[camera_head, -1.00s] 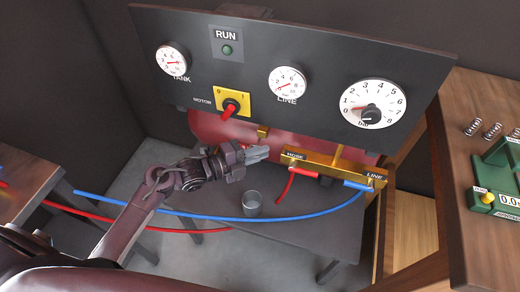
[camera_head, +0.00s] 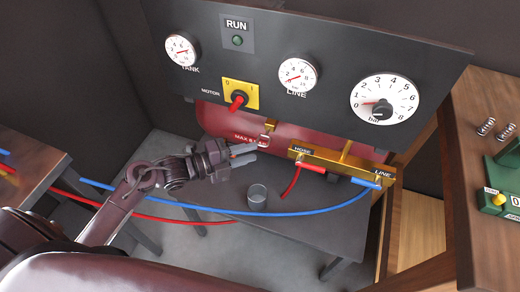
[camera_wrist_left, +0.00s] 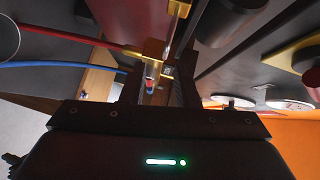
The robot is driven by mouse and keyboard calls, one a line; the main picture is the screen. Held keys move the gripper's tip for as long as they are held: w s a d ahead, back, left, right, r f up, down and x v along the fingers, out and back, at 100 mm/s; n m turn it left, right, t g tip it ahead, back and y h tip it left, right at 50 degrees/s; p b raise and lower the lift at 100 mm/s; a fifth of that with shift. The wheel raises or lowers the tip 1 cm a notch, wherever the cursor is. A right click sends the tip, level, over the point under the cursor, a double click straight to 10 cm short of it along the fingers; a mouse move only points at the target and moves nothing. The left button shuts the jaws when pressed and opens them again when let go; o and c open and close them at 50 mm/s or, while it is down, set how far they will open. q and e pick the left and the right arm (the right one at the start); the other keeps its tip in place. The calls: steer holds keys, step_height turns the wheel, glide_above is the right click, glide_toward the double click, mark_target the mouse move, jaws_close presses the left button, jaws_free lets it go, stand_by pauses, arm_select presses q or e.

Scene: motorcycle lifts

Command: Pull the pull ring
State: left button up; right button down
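The pull ring (camera_head: 268,128) seems to be the small, pale ring at the brass fitting on the front of the dark red tank (camera_head: 215,122), below the panel. It is too small to make out its shape well. My left gripper (camera_head: 256,151) is just below and left of it, apart from it, with grey fingers pointing right. In the left wrist view a gap shows between the fingers (camera_wrist_left: 157,88), with nothing clearly held. A brass fitting (camera_wrist_left: 179,9) shows beyond them at the top. My right gripper is in neither view.
The brass manifold (camera_head: 342,165), with red and blue hoses, is to the right of the gripper. A cup (camera_head: 257,197) stands on the low dark table (camera_head: 310,225). The gauge panel (camera_head: 320,45) overhangs above. A wooden bench (camera_head: 465,120) is at right.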

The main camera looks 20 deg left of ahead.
arm_select(q)
steer(key=shift+v, duration=1.05)
